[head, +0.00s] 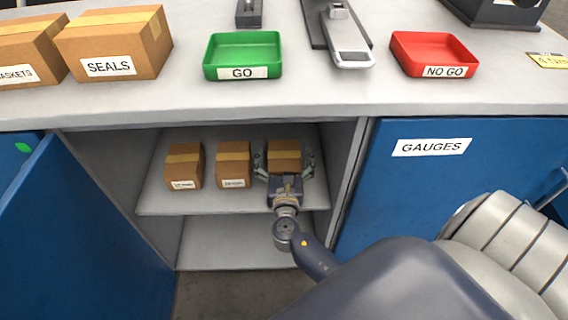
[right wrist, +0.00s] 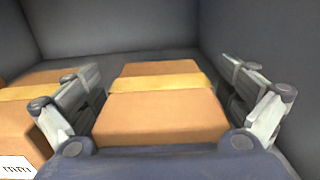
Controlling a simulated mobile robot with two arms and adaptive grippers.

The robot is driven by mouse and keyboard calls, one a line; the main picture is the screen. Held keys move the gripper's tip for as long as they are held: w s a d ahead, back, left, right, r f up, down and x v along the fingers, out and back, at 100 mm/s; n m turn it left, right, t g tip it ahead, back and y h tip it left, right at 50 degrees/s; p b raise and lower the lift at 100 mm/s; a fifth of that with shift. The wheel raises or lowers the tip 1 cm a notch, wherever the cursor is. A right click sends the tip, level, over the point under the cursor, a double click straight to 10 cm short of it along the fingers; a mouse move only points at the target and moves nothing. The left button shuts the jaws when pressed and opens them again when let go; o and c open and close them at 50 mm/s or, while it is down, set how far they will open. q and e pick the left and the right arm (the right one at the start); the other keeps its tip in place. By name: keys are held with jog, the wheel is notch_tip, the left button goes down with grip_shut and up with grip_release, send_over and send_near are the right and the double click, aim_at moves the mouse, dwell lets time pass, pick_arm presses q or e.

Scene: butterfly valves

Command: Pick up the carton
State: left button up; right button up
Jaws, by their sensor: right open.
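Three small cartons stand in a row on the upper shelf (head: 205,203) of the open cupboard. They are the left carton (head: 184,165), the middle carton (head: 233,163) and the right carton (head: 284,154). Each is brown with a tan tape band. My right gripper (head: 284,162) is open, with one finger on each side of the right carton. In the right wrist view this carton (right wrist: 162,112) lies between the spread fingers (right wrist: 165,98), with a gap visible on each side. Its front label is hidden behind my gripper. My left gripper does not show.
The cupboard's side wall (head: 347,180) is close to the right of my gripper. The blue door (head: 80,235) stands open at left. In the wrist view a neighbouring carton (right wrist: 22,112) is close to the left finger. The worktop (head: 180,108) overhangs the shelf.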

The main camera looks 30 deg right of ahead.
jog(key=c, duration=1.9)
jog(key=shift+r, duration=0.15)
jog(key=shift+r, duration=0.1)
